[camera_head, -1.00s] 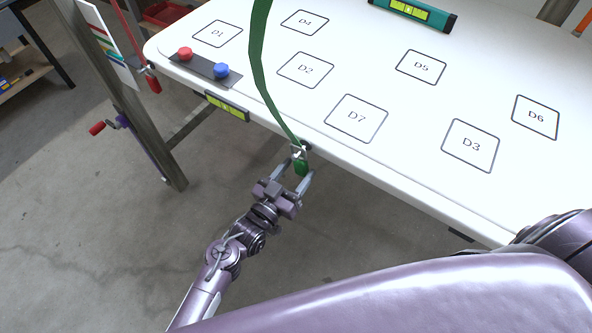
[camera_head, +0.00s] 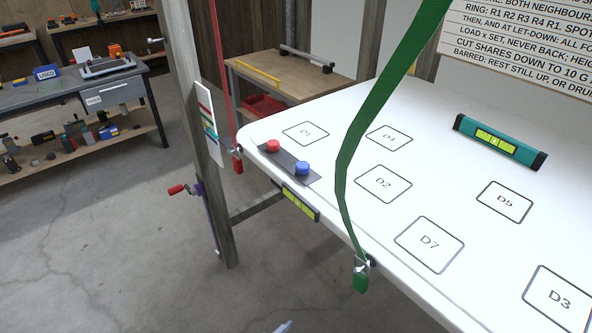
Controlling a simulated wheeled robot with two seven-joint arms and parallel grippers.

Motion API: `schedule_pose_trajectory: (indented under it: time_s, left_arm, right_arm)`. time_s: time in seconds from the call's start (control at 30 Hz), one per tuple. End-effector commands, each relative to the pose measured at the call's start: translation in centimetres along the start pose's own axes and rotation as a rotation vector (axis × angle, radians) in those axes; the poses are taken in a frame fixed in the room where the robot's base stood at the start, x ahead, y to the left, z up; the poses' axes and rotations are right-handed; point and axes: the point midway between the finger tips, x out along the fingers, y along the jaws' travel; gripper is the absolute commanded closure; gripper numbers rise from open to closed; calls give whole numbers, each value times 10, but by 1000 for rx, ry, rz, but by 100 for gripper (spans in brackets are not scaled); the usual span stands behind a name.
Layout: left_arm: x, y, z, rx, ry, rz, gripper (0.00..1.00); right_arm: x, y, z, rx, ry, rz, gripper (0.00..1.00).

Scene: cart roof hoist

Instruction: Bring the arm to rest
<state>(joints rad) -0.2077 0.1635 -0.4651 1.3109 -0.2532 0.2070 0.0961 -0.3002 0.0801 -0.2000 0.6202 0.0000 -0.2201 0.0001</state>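A green strap (camera_head: 375,110) hangs down across the white board (camera_head: 330,175) to its front edge. At its lower end is a green handle (camera_head: 361,282) with a metal fitting, against or just in front of the edge. Only a pale tip of my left gripper (camera_head: 284,327) shows at the bottom edge of the picture, below and left of the green handle and apart from it. The rest of that gripper and arm is out of the picture. My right gripper is not in view.
A red knob (camera_head: 272,146) and a blue knob (camera_head: 302,168) stand on a dark plate at the board's left. A teal level (camera_head: 499,141) lies farther back. A grey post (camera_head: 201,140) carries a red-handled crank (camera_head: 178,189). Bare floor lies front left.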

Motion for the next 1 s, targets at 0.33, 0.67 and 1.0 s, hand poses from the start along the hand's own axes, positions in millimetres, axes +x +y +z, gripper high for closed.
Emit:
schedule_pose_trajectory:
  time_s: [0.33,0.67,1.0]
  left_arm:
    - [-115,-62,238,-121,-591,-292,45]
    - [-260,-41,371,-242,-1033,-436,45]
    - [-288,-33,388,-264,-1111,-454,45]
  right_arm:
    - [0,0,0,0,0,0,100]
    - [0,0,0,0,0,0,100]
    - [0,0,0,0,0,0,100]
